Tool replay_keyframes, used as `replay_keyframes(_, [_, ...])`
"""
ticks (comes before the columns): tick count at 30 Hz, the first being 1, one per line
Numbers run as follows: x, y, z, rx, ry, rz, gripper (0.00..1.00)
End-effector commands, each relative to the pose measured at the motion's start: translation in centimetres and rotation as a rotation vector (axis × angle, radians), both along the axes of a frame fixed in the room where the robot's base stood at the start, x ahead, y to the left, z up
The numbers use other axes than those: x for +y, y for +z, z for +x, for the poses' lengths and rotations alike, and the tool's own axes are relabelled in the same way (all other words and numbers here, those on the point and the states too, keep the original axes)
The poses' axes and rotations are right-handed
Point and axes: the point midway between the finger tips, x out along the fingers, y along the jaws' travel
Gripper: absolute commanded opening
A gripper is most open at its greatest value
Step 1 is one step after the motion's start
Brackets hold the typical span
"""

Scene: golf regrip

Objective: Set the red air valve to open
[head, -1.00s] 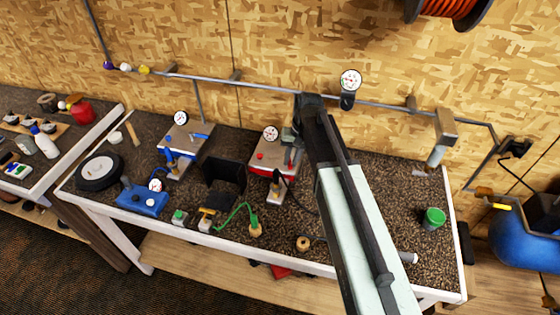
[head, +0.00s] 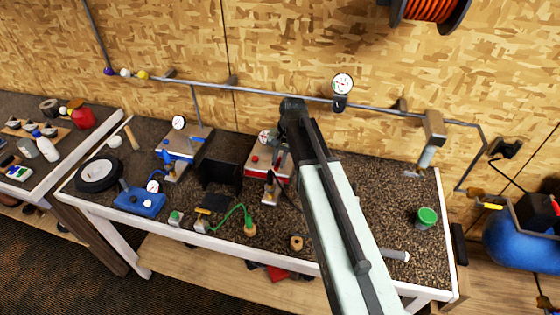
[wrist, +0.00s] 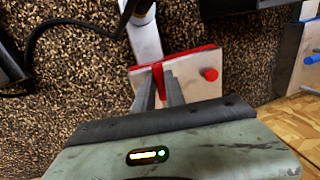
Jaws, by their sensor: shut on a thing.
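The red air station (head: 257,163) stands on the bench in the middle of the head view, a pale metal plate with red edges and a gauge behind it. In the wrist view its plate (wrist: 197,88) lies just beyond my fingers, with a red round knob (wrist: 210,74) to the right. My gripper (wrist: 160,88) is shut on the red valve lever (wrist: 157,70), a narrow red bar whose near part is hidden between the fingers. In the head view my arm hides part of the station's right side, and the lever cannot be made out there.
A blue-handled station (head: 190,148) and a dark screen (head: 219,172) stand to the left. A green-lidded can (head: 426,217) stands at the right of the bench. A pipe with a gauge (head: 343,84) runs along the wall behind. A dark cable (wrist: 60,22) shows in the wrist view.

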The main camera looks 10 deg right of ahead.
Motion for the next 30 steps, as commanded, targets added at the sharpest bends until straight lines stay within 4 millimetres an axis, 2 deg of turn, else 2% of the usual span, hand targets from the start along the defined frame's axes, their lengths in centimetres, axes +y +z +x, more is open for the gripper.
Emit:
replay_keyframes(4, [0.0, 0.1, 0.3, -0.008, -0.004, 0.011, 0.0])
replay_keyframes(5, [0.0, 0.1, 0.3, -0.008, -0.005, 0.011, 0.21])
replay_keyframes(6, [-0.2, 0.1, 0.3, -0.007, -0.007, 0.01, 0.32])
replay_keyframes(7, [-0.2, 0.1, 0.3, -0.007, -0.007, 0.009, 0.37])
replay_keyframes(15, [-0.6, 0.1, 0.2, -0.004, -0.011, 0.006, 0.37])
replay_keyframes(19, [-0.7, 0.7, 0.1, -0.003, -0.011, 0.005, 0.37])
replay_keyframes(23, [-1.0, 2.4, 0.0, -0.003, -0.012, 0.005, 0.37])
replay_keyframes(30, [-1.8, 6.9, -0.3, -0.005, -0.013, 0.007, 0.37])
